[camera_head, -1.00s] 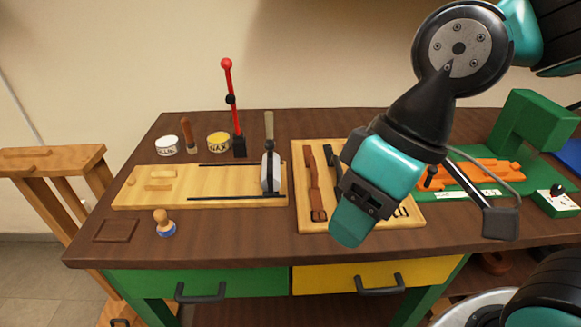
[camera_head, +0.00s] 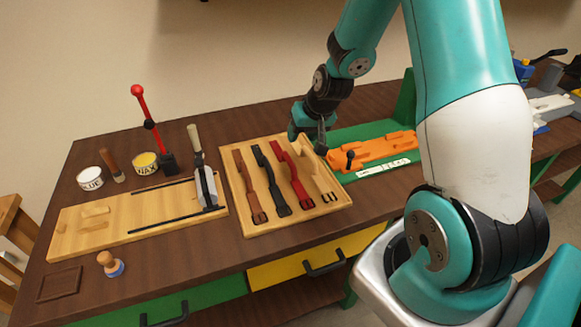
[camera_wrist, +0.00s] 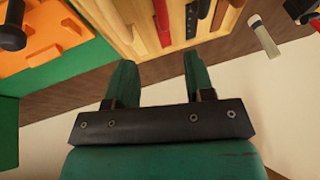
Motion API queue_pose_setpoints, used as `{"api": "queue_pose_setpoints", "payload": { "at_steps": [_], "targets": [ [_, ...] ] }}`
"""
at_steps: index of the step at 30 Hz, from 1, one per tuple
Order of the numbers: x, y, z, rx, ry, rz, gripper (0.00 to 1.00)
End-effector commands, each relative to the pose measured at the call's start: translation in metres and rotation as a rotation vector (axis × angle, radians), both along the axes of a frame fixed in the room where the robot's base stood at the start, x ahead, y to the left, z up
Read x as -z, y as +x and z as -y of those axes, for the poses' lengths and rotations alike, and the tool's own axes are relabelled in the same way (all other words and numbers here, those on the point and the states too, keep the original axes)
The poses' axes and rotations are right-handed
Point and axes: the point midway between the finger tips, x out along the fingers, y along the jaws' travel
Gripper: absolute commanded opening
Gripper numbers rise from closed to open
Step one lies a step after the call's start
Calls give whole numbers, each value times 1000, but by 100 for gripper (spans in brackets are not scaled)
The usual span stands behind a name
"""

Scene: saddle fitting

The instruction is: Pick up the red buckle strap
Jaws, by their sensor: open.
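The red buckle strap (camera_head: 292,175) lies in a slot of the light wooden tray (camera_head: 238,219), with its buckle end toward the front edge of the bench. A brown strap (camera_head: 246,184) and a black strap (camera_head: 270,180) lie to its left. My gripper (camera_head: 308,143) is above the back right part of the tray, near the far end of the red strap. In the wrist view its two green fingers (camera_wrist: 158,80) are apart with nothing between them. There the red strap (camera_wrist: 163,20) shows beyond the fingers, partly cut off by the top edge.
An orange fixture (camera_head: 372,150) with a black knob stands on a green base right of the tray. A wooden board with a clamp (camera_head: 205,180) and a red lever (camera_head: 145,108) are to the left. Glue (camera_head: 90,178) and wax (camera_head: 146,162) tins stand farther left.

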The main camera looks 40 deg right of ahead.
Motion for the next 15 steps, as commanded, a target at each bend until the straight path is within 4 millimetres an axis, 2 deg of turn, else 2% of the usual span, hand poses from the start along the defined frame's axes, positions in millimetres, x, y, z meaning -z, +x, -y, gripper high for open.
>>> {"api": "queue_pose_setpoints", "payload": {
  "at_steps": [7, 15],
  "targets": [
    [45, 20, -4, -1, 2, -6, 49],
    [65, 29, -5, 0, 1, -2, 49]
  ]
}}
